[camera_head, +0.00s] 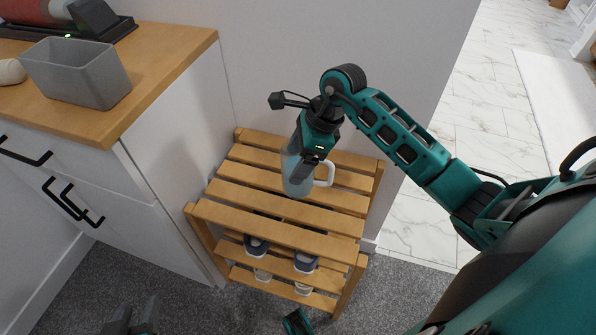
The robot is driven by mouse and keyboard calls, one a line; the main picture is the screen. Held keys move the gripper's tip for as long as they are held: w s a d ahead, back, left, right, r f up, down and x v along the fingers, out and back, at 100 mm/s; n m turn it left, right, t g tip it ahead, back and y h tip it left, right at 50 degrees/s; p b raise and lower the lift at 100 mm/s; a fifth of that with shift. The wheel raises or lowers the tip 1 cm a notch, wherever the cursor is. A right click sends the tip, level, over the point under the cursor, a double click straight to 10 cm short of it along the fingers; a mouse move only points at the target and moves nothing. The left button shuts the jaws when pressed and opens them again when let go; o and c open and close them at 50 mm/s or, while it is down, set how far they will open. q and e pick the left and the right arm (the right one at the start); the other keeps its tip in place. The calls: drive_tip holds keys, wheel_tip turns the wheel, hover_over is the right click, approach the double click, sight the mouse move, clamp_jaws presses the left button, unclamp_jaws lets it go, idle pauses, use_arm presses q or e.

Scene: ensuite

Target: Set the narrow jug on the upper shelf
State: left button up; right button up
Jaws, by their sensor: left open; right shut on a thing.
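The narrow jug (296,180) is pale blue-grey with a white handle on its right side. It is upright over the upper shelf (265,232), the slatted wooden top of a small rack. I cannot tell whether its base touches the slats. My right gripper (308,160) reaches down from above and is shut on the jug, hiding part of its upper body. My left gripper (131,320) is open and empty at the bottom left edge, low and away from the rack, only partly in view.
Shoes (305,262) stand on the rack's lower level. A white cabinet (170,200) with a wooden top is close on the left, bearing a grey bin (77,78). A wall is behind the rack. The slats around the jug are clear.

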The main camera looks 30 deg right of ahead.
drive_tip(key=shift+f+b, duration=0.45)
drive_tip(key=shift+f, duration=1.6)
drive_tip(key=shift+f, duration=0.1)
drive_tip(key=o, duration=1.3)
drive_tip(key=shift+c, duration=0.2)
